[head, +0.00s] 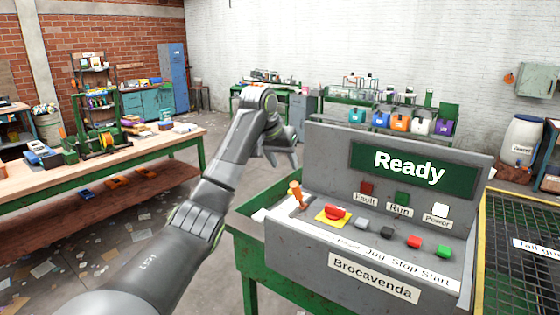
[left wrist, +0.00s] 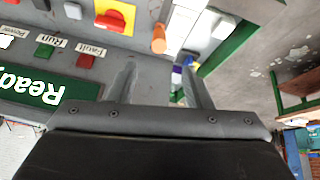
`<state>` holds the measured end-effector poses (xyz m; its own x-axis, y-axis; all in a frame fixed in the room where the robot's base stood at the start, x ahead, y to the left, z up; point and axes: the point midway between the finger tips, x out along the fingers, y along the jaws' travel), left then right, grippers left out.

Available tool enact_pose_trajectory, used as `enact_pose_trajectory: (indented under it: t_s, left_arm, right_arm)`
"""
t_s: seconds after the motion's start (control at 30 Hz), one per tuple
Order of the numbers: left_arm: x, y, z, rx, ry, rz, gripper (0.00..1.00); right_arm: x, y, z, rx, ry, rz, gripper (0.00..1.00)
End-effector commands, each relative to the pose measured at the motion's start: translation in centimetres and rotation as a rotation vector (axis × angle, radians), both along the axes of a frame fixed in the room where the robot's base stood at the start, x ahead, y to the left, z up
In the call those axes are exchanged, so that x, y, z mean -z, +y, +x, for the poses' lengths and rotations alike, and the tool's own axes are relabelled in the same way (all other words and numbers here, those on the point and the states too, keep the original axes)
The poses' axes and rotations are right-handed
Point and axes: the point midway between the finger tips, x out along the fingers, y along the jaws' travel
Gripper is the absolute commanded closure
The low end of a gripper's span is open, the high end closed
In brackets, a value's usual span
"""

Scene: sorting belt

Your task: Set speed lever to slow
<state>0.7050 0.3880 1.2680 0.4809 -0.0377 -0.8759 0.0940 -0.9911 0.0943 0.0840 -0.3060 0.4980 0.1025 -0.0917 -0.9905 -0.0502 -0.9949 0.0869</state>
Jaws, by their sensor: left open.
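The speed lever (head: 296,191) has an orange handle and stands at the left end of the grey control console (head: 325,150), tilted a little to the left in the head view. The lever's orange end (left wrist: 158,39) also shows in the left wrist view, upper middle, ahead of the space between my fingers. My left gripper (head: 283,158) is open and empty, above and behind the lever, apart from it. Its two spread fingers show in the left wrist view (left wrist: 160,85). Any marks beside the lever are too small to read. My right gripper is not in view.
The console has a red knob on a yellow plate (head: 334,213), several push buttons, and a screen (head: 413,168) reading "Ready". A mesh belt or grid (head: 520,245) lies at the right. A workbench (head: 100,180) stands at the left, with open floor between.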

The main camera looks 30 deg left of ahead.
Motion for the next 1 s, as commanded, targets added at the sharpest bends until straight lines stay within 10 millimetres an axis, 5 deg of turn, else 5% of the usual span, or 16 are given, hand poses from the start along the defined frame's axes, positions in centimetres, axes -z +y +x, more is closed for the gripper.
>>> enact_pose_trajectory:
  t_s: [0.23, 0.77, 0.87, 1.0]
  left_arm:
    - [-2.0, 0.1, -1.1, 0.0, 0.0, -0.001, 0.55]
    - [-2.1, 0.1, -1.2, 0.0, 0.001, 0.0, 0.55]
    - [-1.1, 0.0, -1.2, 0.003, 0.006, 0.007, 0.55]
    - [3.6, -0.6, -1.7, 0.019, 0.032, 0.043, 0.55]
  right_arm:
    - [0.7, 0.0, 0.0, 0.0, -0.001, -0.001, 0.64]
    - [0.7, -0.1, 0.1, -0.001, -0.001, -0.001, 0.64]
    - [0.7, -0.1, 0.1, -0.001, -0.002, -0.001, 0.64]
    - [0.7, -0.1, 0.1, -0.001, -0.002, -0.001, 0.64]
